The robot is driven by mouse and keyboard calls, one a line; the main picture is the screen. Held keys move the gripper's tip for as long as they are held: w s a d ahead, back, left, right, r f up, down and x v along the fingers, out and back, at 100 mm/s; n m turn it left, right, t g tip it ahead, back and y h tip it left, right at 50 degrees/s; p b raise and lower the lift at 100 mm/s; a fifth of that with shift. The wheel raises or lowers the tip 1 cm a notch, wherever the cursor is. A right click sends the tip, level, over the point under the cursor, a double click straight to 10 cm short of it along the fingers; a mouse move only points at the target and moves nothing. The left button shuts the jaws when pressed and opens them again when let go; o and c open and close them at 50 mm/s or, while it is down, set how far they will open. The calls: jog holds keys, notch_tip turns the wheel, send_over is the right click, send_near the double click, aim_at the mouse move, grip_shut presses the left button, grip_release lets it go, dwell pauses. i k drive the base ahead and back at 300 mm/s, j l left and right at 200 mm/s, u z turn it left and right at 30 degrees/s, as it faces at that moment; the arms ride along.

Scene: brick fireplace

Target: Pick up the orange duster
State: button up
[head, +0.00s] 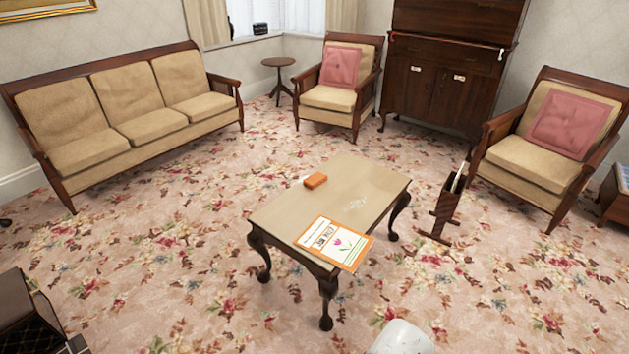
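A small orange block-shaped object, which looks like the duster (315,180), lies on the coffee table (285,216) near its far left edge. An orange-bordered card or booklet (336,243) with a pink flower picture lies at the table's near end, apart from the duster. A white rounded piece at the bottom edge looks like part of my arm. My gripper's fingers are not in view.
A beige sofa (130,115) stands at the back left. Armchairs stand at the back (335,90) and right (545,140). A dark wooden rack (447,208) stands close to the table's right side. Floral carpet (170,270) is clear left of the table.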

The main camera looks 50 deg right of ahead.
aim_at(316, 179)
jog(key=i+l, duration=0.15)
jog(key=l, duration=0.3)
jog(key=i+l+u, duration=0.15)
jog(key=l, duration=0.3)
jog(key=i+l, duration=0.1)
jog(key=l, duration=0.4)
jog(key=i+l+u, duration=0.15)
jog(key=l, duration=0.8)
jog(key=i+l+u, duration=0.1)
jog(key=l, duration=0.35)
jog(key=i+l, duration=0.25)
jog(key=l, duration=0.25)
jog(key=i+l+u, duration=0.15)
jog(key=l, duration=0.3)
jog(key=i+l+u, duration=0.1)
jog(key=l, duration=0.4)
jog(key=i+l, duration=0.15)
jog(key=l, duration=0.35)
jog(key=i+l+u, duration=0.15)
jog(key=l, duration=0.35)
